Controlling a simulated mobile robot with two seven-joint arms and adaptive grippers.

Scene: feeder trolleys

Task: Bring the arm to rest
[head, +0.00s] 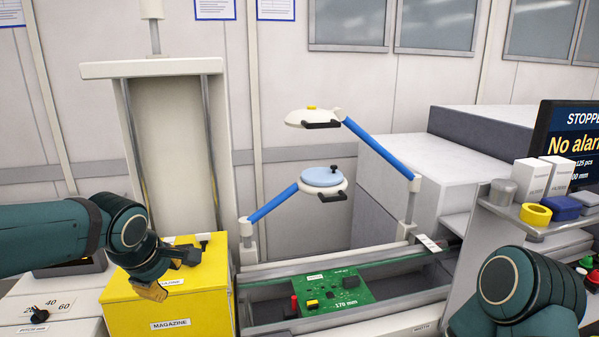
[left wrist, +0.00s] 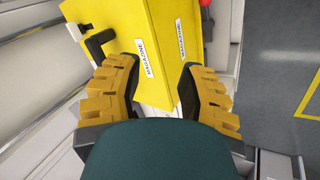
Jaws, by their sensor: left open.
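My left arm comes in from the left in the head view. Its gripper (head: 168,272) is above the left part of the yellow magazine box (head: 205,300). In the left wrist view the two yellow-padded fingers of the gripper (left wrist: 160,95) stand apart with nothing held between them. The magazine (left wrist: 165,50) shows beyond them, with white labels and a black handle (left wrist: 100,42). I cannot tell from these views whether a finger touches the box. Part of my right arm shows at the lower right of the head view, but its gripper is out of sight.
A green circuit board (head: 335,290) lies on the rail section right of the magazine. Two blue-armed lamp-like fixtures (head: 322,178) stand above it. A shelf (head: 530,222) with yellow tape (head: 536,214) and boxes, and a monitor (head: 575,140), are at the right.

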